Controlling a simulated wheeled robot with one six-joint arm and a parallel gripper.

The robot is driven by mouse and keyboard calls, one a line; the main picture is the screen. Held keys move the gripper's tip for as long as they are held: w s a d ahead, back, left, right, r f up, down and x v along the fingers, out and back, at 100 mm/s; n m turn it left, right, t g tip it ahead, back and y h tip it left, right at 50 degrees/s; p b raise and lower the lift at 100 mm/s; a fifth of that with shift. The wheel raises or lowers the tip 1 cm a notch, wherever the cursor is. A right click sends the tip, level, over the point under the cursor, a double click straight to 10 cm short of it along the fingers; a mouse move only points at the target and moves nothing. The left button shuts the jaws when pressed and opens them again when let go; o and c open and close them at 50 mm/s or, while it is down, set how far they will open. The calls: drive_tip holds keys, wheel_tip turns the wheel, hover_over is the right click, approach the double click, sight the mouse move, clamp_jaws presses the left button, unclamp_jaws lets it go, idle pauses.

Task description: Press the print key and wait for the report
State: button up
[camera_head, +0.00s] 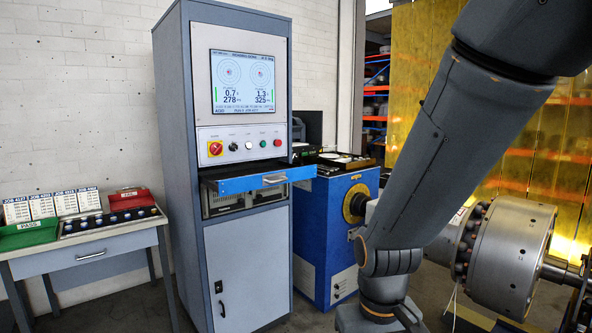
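A tall grey cabinet (240,250) stands left of centre. Its screen (243,82) is lit, with two round plots, green bars and the readings 0.7 / 278 and 1.3 / 325. Below it, a light control panel (243,155) carries a red knob on yellow (215,148), a black control (233,146), a white key (249,145), a green key (263,143) and a red key (277,142). Their labels are too small to read, so I cannot tell which is the print key. No printed report can be made out. My gripper is out of view; only my arm shows at right.
A blue-fronted drawer (262,182) juts out below the panel. A blue machine (340,225) and a large steel rotor (510,255) stand right of the cabinet, partly behind my arm. A side table (95,250) at left holds a green PASS tray (28,234), a red tray (130,198) and job cards.

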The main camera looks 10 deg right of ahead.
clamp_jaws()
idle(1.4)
